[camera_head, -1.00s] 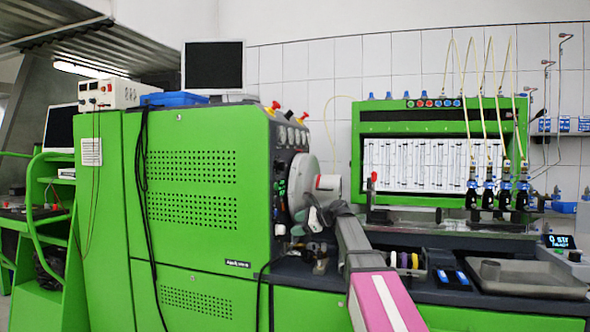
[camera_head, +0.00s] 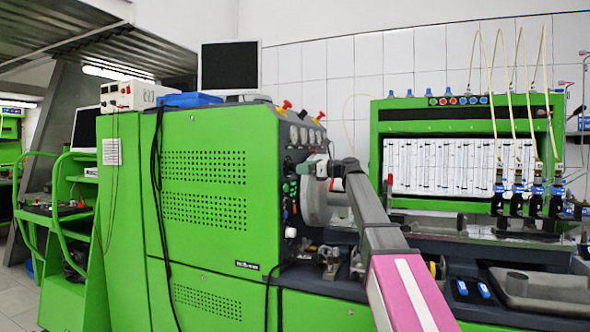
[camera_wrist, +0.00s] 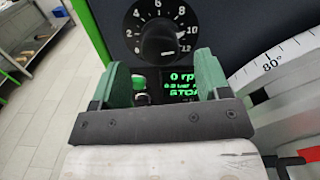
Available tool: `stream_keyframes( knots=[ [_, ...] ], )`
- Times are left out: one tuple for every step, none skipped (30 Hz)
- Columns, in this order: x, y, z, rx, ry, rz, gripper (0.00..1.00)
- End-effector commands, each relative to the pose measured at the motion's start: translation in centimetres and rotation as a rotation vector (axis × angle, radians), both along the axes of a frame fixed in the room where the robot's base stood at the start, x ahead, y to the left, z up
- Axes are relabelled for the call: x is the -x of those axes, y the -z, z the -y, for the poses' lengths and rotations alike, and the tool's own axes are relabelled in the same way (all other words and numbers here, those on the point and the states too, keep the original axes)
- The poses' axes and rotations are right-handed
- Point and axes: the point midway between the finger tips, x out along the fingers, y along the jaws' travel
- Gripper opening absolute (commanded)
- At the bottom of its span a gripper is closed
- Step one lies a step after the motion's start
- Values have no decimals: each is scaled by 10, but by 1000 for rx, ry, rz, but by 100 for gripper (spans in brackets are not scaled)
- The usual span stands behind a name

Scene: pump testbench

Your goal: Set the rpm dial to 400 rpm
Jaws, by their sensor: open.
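The round black dial (camera_wrist: 159,42) with a white numbered scale is at the top of the wrist view. Its pointer setting is hard to read. Below it, a display (camera_wrist: 183,83) shows green text reading 0 rpm and STOP; its right edge is partly covered by a finger. My gripper (camera_wrist: 162,63) is open and empty. Its green fingers stand apart, below the dial and either side of the display, not around the knob. In the head view, the gripper end of my arm is before the side panel (camera_head: 290,190) of the green machine, and the dial cannot be made out.
A large pale graduated wheel (camera_wrist: 285,75) is close on the right of my gripper in the wrist view. The green machine (camera_head: 205,215) fills the left of the head view. The bench with a metal tray (camera_head: 545,290) is on the right.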

Motion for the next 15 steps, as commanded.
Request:
stream_keyframes(
  knots=[
    [-4,0,-10,0,-1,0,70],
    [-6,0,-14,0,0,0,70],
    [-8,0,-19,1,0,1,70],
    [-9,0,-23,1,-1,1,70],
    [-10,0,-27,1,-1,1,70],
    [-11,0,-31,1,-1,1,70],
    [-12,0,-33,1,0,1,70],
    [-13,0,-35,1,1,1,70],
    [-14,0,-37,1,1,1,70],
    [-14,0,-39,1,1,1,70],
    [-15,0,-40,1,1,1,70],
    [-15,0,-42,1,1,1,70],
    [-15,0,-42,1,1,1,70],
    [-15,1,-43,1,1,1,70],
    [-15,1,-43,1,1,1,70]
  ],
)
